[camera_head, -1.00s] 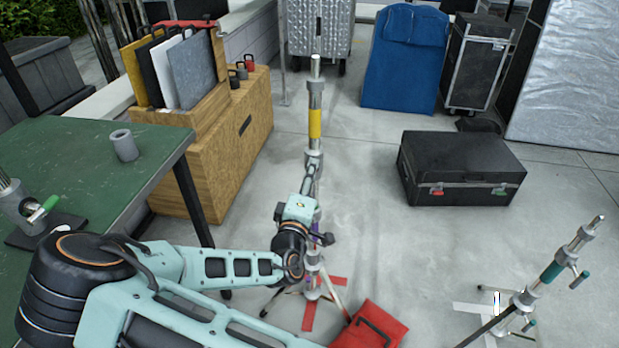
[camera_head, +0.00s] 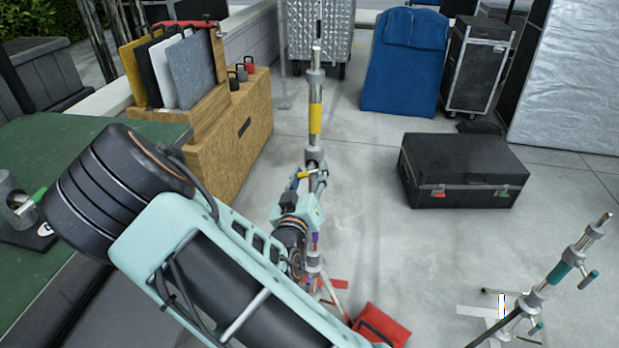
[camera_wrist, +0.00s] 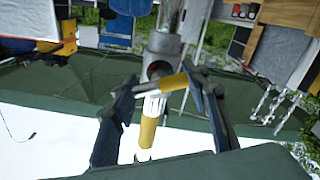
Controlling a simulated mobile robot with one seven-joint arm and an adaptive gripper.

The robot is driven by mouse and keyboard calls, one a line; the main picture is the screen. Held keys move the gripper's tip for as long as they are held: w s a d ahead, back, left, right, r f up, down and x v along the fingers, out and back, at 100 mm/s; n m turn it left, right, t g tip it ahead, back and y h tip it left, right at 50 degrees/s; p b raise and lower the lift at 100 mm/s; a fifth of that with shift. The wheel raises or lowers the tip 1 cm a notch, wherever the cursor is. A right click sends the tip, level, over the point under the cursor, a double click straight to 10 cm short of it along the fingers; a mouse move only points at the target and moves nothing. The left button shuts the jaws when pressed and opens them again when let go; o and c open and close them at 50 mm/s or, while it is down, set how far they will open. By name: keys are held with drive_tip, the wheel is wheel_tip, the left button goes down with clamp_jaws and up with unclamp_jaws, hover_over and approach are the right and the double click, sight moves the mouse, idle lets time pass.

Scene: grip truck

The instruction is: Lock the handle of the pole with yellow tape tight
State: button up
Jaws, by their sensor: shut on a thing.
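The pole with yellow tape (camera_head: 315,118) stands upright on a tripod base at the middle of the head view. It also shows in the wrist view (camera_wrist: 147,134), which is upside down. A grey collar (camera_head: 315,155) sits below the tape. The collar's handle has a yellow grip, seen in the wrist view (camera_wrist: 173,83) and just left of the pole in the head view (camera_head: 303,175). My gripper (camera_wrist: 162,84) is shut on this handle, its fingertips at either end of the visible grip. The exact contact is partly hidden in the head view.
A second pole with teal tape (camera_head: 553,273) stands at the lower right. A red bag (camera_head: 385,325) lies by the tripod base. A black case (camera_head: 463,170) is to the right, a wooden cabinet (camera_head: 235,140) to the left. Open floor lies between pole and case.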

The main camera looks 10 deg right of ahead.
drive_tip(key=shift+m+b, duration=0.65)
drive_tip(key=shift+m, duration=0.65)
drive_tip(key=shift+r+m, duration=0.1)
drive_tip(key=shift+m, duration=0.2)
drive_tip(key=o, duration=1.2)
drive_tip(key=shift+s, duration=0.1)
drive_tip(key=v, duration=0.7)
drive_tip(key=shift+s, duration=0.15)
